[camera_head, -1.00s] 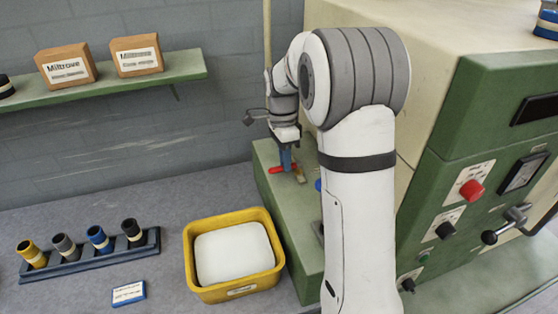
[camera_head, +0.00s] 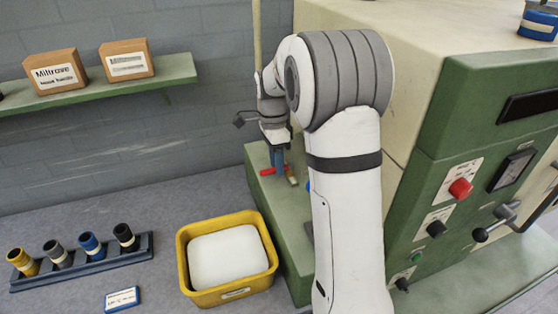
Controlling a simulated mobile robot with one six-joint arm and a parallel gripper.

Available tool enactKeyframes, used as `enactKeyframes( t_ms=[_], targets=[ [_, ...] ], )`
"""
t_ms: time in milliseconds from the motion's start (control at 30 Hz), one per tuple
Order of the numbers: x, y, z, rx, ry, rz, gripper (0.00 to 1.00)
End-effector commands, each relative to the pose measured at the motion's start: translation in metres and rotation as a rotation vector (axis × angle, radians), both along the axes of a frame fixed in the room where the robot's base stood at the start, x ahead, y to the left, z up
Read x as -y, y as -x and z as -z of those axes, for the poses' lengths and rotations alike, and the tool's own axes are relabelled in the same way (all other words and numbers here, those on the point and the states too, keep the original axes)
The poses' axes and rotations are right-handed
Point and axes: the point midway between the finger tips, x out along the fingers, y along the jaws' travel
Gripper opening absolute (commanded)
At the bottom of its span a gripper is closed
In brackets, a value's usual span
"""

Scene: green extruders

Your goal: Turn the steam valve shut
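A red lever handle (camera_head: 267,171), which looks like the steam valve's, shows low over the green ledge (camera_head: 259,192) at the foot of a thin upright pipe (camera_head: 257,45). My gripper (camera_head: 277,160) points down right at the handle, with narrow blue parts reaching to it. A short tan piece (camera_head: 292,181) shows just to the right. The fingers are too small to tell whether they are closed on the handle.
The cream and green machine (camera_head: 432,135) stands close on the right, with a red button (camera_head: 460,188) and a ball-ended lever (camera_head: 482,234). A yellow tub (camera_head: 237,294) and a rack of cups (camera_head: 85,268) stand on the grey bench. A shelf (camera_head: 150,75) holds boxes.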

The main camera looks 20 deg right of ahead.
Motion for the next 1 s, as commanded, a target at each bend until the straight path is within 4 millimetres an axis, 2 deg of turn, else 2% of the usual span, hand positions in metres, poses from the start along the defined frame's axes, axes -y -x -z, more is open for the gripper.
enactKeyframes(
  t_ms=[167, 400, 533, 700, 1000],
  targets=[
    [0.000, -0.004, -0.014, 0.003, 0.000, 0.000, 0.37],
    [0.000, -0.012, -0.054, 0.004, 0.000, 0.000, 0.37],
    [0.000, -0.015, -0.070, 0.003, 0.000, 0.000, 0.37],
    [0.000, -0.015, -0.077, 0.001, 0.000, 0.001, 0.37],
    [0.000, -0.013, -0.078, 0.004, -0.002, -0.011, 0.37]
  ],
)
